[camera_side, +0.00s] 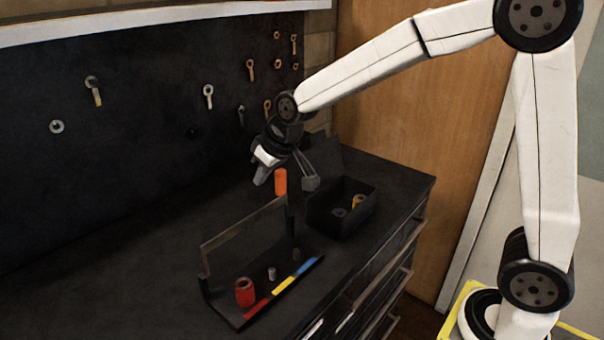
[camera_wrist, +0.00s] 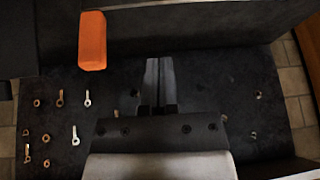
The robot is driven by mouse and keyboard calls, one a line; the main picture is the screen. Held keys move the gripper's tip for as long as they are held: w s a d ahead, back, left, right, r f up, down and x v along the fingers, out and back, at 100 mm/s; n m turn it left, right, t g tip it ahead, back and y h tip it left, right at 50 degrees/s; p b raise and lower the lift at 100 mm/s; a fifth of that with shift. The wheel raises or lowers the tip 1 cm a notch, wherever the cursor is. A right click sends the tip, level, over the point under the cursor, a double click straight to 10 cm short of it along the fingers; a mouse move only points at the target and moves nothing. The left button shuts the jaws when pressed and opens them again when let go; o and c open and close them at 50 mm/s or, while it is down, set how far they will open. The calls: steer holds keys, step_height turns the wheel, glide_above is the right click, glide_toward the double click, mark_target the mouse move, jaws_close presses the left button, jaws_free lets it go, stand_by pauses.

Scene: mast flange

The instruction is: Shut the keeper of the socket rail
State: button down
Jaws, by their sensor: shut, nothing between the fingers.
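The socket rail (camera_side: 250,316) lies on the dark bench, with red, yellow and blue strips along its front. Its keeper (camera_side: 246,238) is a thin see-through panel standing raised along the rail's back side, so it is open. An orange tab (camera_side: 280,182) sticks up at the keeper's right end; it also shows at the upper left of the wrist view (camera_wrist: 92,40). A red socket (camera_side: 244,291) stands at the red strip, and two grey pegs are bare. My gripper (camera_side: 262,178) is above the bench by the tab, with its fingers (camera_wrist: 158,88) together and empty. Contact with the tab is not evident.
A black bin (camera_side: 341,208) with a yellow piece and a dark piece stands right of the rail, close to my gripper. A dark pegboard (camera_side: 150,120) with hanging wrenches and rings rises behind. The bench left of the rail is clear.

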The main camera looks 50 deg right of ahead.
steer(key=w+d+r+g, duration=0.2)
steer(key=w+r+g, duration=0.15)
steer(key=w, duration=0.65)
steer(key=d+r+m+g+h, duration=0.1)
steer(key=d+r+g, duration=0.3)
steer(key=shift+w+d, duration=0.2)
steer(key=shift+d, duration=0.1)
steer(key=shift+g, duration=0.25)
steer(key=shift+f, duration=0.15)
stand_by(0.3)
steer(key=s+f, duration=0.6)
steer(key=f, duration=0.3)
steer(key=shift+f, duration=0.2)
stand_by(1.2)
steer(key=shift+s, duration=0.1)
